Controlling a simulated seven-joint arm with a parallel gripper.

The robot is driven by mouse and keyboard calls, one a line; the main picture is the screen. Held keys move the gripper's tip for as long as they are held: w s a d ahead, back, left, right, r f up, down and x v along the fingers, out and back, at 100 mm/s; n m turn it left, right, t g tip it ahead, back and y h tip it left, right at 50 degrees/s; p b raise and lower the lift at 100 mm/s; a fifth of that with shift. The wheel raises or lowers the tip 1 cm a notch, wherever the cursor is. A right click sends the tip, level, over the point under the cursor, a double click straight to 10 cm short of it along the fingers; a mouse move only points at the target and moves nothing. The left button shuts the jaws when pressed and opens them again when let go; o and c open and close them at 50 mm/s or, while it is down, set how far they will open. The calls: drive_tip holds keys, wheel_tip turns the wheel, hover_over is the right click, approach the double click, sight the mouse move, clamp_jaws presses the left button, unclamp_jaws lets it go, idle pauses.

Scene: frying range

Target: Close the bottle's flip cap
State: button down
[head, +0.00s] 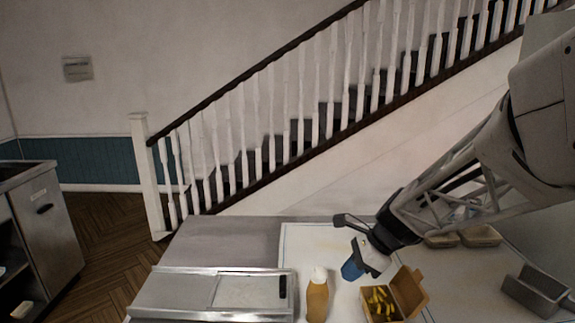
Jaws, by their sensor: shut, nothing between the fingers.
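The bottle (317,301) stands upright near the front edge of the picture, with an orange-tan body. Its white cap (319,275) is on top; it is too small to tell whether the flip lid is up or down. My gripper (350,271) comes in from the right and points down and left. Its blue tip is just right of the cap and slightly higher in the picture, with a small gap between them. The gripper looks shut and empty. The bottle's base is cut off by the picture's lower edge.
An open carton of fries (409,291) stands right of the bottle, below my gripper. A metal unit with a sliding lid (215,291) is to the left. A grey metal tray (537,292) is far right, with food containers (480,236) behind. The counter behind the bottle is clear.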

sight(322, 271)
drive_tip(key=shift+a+r, duration=0.2)
drive_tip(key=shift+r, duration=0.3)
drive_tip(key=shift+a+r, duration=0.2)
drive_tip(key=shift+r, duration=0.25)
drive_tip(key=shift+a+r, duration=0.15)
drive_tip(key=shift+a, duration=0.05)
drive_tip(key=shift+a+r, duration=0.4)
drive_tip(key=shift+a, duration=0.15)
drive_tip(key=shift+a+r, duration=0.15)
drive_tip(key=shift+a, duration=0.1)
idle(0.4)
drive_tip(key=shift+a, duration=0.35)
drive_tip(key=shift+w+a+f, duration=0.1)
drive_tip(key=shift+a+f, duration=0.1)
drive_tip(key=shift+a, duration=0.1)
drive_tip(key=shift+a+f, duration=0.1)
drive_tip(key=shift+a, duration=0.25)
drive_tip(key=shift+a+f, duration=0.1)
drive_tip(key=shift+f, duration=0.15)
idle(0.6)
